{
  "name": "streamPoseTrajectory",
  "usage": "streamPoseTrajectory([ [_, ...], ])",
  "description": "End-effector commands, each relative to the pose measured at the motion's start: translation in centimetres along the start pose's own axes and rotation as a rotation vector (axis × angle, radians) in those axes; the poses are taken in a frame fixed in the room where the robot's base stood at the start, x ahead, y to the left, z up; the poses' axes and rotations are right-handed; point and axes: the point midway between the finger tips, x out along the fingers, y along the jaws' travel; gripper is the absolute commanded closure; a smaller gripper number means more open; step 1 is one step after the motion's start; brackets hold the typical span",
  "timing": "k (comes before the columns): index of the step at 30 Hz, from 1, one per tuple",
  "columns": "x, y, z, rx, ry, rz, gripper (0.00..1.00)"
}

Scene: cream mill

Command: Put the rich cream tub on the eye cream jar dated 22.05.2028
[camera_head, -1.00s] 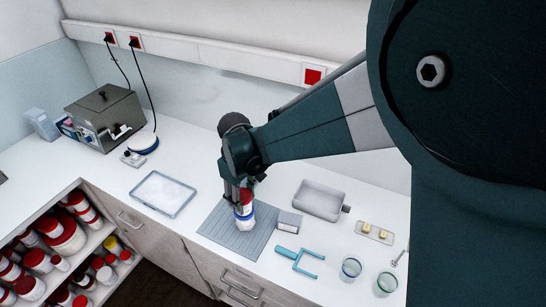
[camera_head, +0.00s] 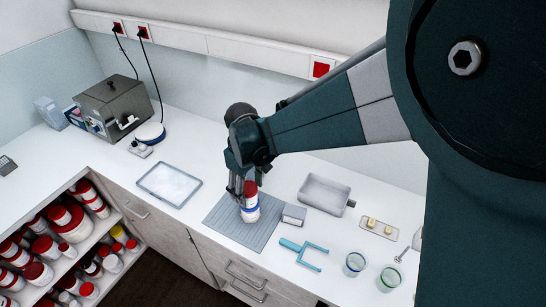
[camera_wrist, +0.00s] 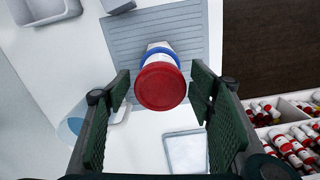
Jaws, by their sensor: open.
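A red-lidded white tub (camera_head: 250,188) stands upright on a white jar with a blue lid (camera_head: 250,214), on the grey ribbed mat (camera_head: 225,212). In the wrist view the red lid (camera_wrist: 160,86) faces the camera, with the blue band (camera_wrist: 159,56) of the lower jar behind it. My gripper (camera_head: 248,184) is at the upper tub. In the wrist view its two open fingers stand left and right of the red lid, with a visible gap on each side. No label or date is legible, so I cannot tell which product each one is.
A small grey box (camera_head: 293,215) stands close to the right of the stack. A blue fork-shaped tool (camera_head: 303,252), a grey tray (camera_head: 325,194) and two glass beakers lie further right. A shallow white tray (camera_head: 169,185) is to the left. Open shelves hold several red-lidded containers.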

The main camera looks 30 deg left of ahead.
Motion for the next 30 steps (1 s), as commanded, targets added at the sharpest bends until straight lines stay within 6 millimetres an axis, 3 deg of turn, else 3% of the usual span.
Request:
streamPoseTrajectory([
  [21,-9.7,0.0,0.0,0.000,0.000,0.000,0.46],
  [30,-11.4,0.0,0.0,0.000,0.000,0.000,0.46],
])
